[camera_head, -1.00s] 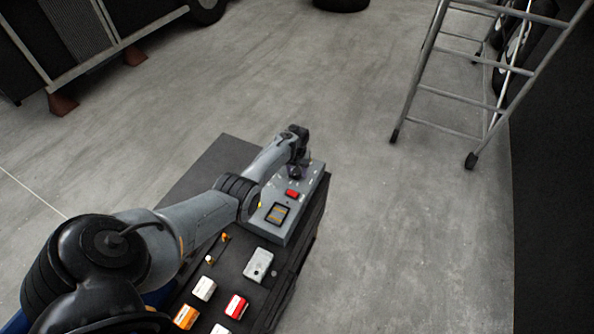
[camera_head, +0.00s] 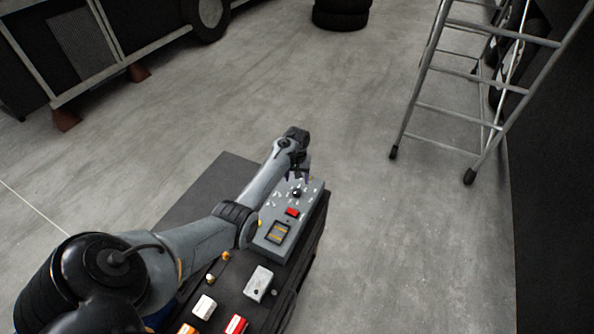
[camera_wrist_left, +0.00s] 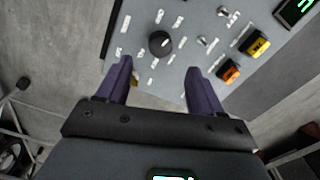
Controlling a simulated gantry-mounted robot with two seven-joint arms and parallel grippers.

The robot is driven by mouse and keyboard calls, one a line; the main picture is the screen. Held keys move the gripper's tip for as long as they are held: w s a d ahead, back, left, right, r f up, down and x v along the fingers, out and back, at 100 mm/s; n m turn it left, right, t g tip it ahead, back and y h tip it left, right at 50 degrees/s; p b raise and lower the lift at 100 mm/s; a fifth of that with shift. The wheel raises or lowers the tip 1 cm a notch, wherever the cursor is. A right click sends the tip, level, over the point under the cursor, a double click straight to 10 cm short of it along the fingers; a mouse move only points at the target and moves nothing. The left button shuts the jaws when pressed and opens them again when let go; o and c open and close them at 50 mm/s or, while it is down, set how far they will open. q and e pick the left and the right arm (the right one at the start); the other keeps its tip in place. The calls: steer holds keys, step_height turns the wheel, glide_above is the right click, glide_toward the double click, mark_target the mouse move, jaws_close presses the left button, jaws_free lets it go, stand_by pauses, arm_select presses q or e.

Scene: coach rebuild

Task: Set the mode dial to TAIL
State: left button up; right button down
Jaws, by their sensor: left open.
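The mode dial (camera_wrist_left: 160,43) is a round black knob with a pale pointer mark, on a grey control panel (camera_wrist_left: 200,75). Short white labels surround it, too small to read. In the head view the dial (camera_head: 297,193) sits near the far end of the panel (camera_head: 272,247). My left gripper (camera_wrist_left: 158,85) is open and empty, its two purple fingers apart. The dial lies beyond the fingertips, roughly between them in the wrist view, and no contact shows. In the head view the gripper (camera_head: 299,178) is just above and behind the dial. My right gripper is not in view.
The panel also bears a red button (camera_head: 292,212), small toggle switches (camera_wrist_left: 207,41), and orange (camera_wrist_left: 228,72) and yellow (camera_wrist_left: 257,47) buttons. White, red and orange blocks lie on the dark bench nearer me. A ladder (camera_head: 470,115) stands right on open floor.

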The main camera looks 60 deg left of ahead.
arm_select(q)
steer(key=shift+r, duration=1.45)
steer(key=s+d+r+m+t+y+p, duration=0.15)
steer(key=s+d+m, duration=0.35)
steer(key=d, duration=0.6)
steer(key=s+d+r+m+t+y+p, duration=0.1)
steer(key=s+d+m+p, duration=0.2)
steer(key=s+d, duration=0.6)
steer(key=s+d+r+m+h, duration=0.1)
steer(key=s+d+r, duration=0.2)
steer(key=d, duration=0.3)
steer(key=s+d+r+m+p, duration=0.1)
steer(key=s+d+r, duration=0.2)
steer(key=d, duration=0.3)
steer(key=s+d+r+m+t+h+p, duration=0.1)
steer(key=s+d+r+m, duration=0.1)
steer(key=d, duration=0.4)
steer(key=shift+s+r+h, duration=0.35)
steer(key=shift+s+r, duration=0.25)
steer(key=shift+s, duration=0.2)
